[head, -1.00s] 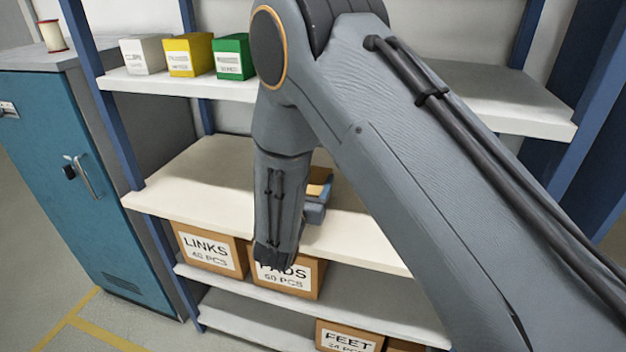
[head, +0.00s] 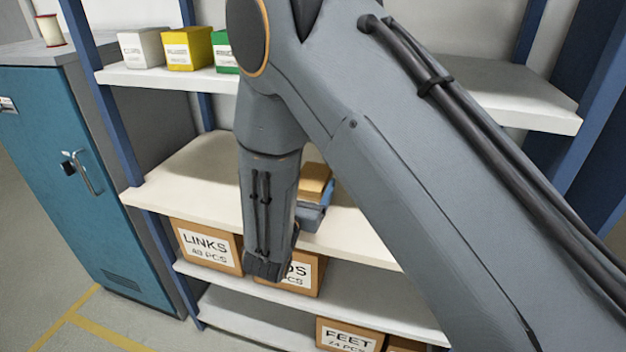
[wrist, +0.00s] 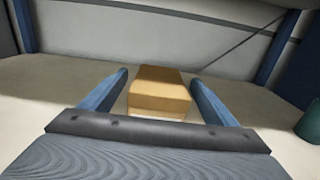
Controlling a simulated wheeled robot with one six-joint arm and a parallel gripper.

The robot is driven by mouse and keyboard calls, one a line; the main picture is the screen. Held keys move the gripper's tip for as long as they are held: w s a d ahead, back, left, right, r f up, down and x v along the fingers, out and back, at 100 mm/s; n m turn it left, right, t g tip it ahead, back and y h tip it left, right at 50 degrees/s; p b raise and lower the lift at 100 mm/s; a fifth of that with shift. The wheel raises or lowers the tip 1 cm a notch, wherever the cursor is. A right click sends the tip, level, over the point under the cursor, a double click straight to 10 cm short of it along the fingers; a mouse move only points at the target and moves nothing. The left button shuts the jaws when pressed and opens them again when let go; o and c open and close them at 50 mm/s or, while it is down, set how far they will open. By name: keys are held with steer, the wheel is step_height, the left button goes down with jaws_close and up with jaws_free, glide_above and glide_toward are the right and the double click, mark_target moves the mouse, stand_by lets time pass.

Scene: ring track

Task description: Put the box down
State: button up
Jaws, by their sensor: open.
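A small cardboard-brown box (wrist: 160,92) sits on the shelf board between the two blue fingers of my gripper (wrist: 160,88) in the wrist view. In the head view the box (head: 314,181) shows behind my arm on the cream middle shelf (head: 190,170). Part of a blue finger of my gripper (head: 312,212) shows there too; my wrist hides the rest.
White, yellow and green boxes (head: 188,48) stand on the shelf above. LINKS (head: 207,247) and FEET (head: 348,337) boxes stand on lower shelves. A green object (wrist: 309,125) is at the right edge of the wrist view. A teal cabinet (head: 70,170) is at the left.

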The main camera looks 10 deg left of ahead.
steer(key=s, duration=0.2)
steer(key=s+b, duration=0.1)
steer(key=s, duration=0.2)
steer(key=s+b, duration=0.1)
steer(key=s, duration=0.2)
steer(key=shift+s+a, duration=0.1)
steer(key=shift+a, duration=0.2)
